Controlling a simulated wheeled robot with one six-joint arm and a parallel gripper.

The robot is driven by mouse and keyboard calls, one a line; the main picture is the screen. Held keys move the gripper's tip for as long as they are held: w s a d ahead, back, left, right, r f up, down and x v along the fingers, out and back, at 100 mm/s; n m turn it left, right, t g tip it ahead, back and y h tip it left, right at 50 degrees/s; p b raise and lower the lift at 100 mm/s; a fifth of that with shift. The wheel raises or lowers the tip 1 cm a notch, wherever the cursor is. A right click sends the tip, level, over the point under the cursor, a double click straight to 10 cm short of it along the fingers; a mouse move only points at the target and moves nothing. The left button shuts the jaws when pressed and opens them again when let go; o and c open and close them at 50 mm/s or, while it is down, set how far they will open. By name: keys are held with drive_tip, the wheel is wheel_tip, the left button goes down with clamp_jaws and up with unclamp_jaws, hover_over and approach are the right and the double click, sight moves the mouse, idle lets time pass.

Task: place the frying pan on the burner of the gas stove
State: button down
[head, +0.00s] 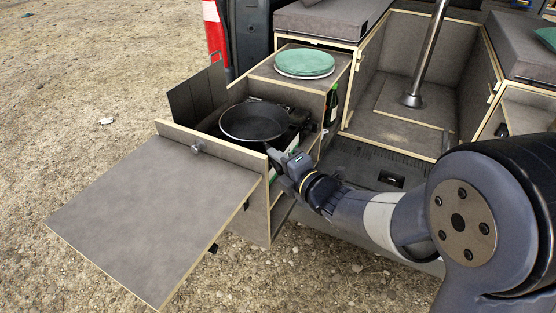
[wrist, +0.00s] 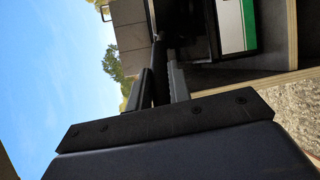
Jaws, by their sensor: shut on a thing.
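The black frying pan (head: 254,122) is in the open drawer of the kitchen box in the head view, over or resting on the dark gas stove (head: 299,117). The pan looks about level. It hides most of the stove and the burner, so I cannot tell whether it touches the burner. My gripper (head: 277,158) comes in from the lower right and is shut on the pan's handle. In the wrist view my gripper's two fingers (wrist: 161,86) stand on either side of the dark handle (wrist: 159,68).
A wooden flap table (head: 155,215) sticks out in front of the drawer. A dark windshield (head: 197,98) stands behind the pan at left. A green and white box (wrist: 236,25) shows in the wrist view.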

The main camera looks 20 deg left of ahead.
drive_tip(key=c, duration=1.3)
unclamp_jaws()
drive_tip(key=v, duration=1.2)
